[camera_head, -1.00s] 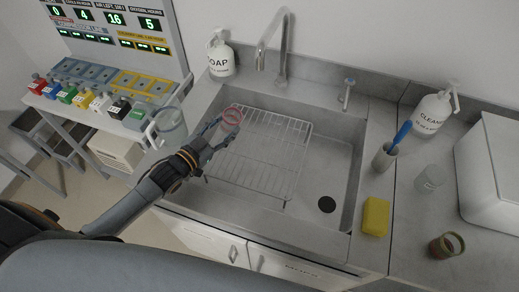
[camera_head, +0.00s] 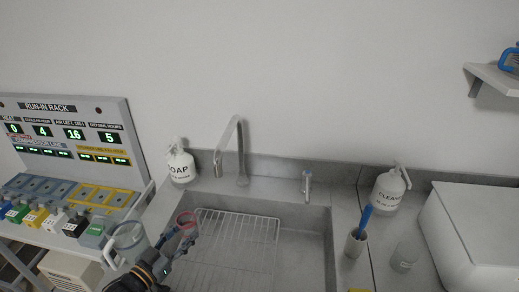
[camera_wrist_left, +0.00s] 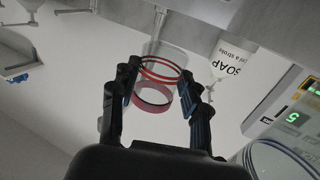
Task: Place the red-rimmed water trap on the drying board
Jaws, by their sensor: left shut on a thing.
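The red-rimmed water trap (camera_head: 187,221) is a clear cup with red rings. My left gripper (camera_head: 183,238) is shut on it and holds it over the left side of the sink, by the wire rack's back left corner. In the left wrist view the trap (camera_wrist_left: 158,80) sits between the two fingers of the left gripper (camera_wrist_left: 162,95). I cannot make out a separate drying board; a wire rack (camera_head: 237,222) lies in the sink. My right gripper is not in view.
The tap (camera_head: 240,155) and soap bottle (camera_head: 180,165) stand behind the sink. A clear jar (camera_head: 129,238) is left of my gripper, by the run-in rack (camera_head: 75,130). A blue brush (camera_head: 363,222), cleaner bottle (camera_head: 388,188) and clear cup (camera_head: 404,256) are on the right.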

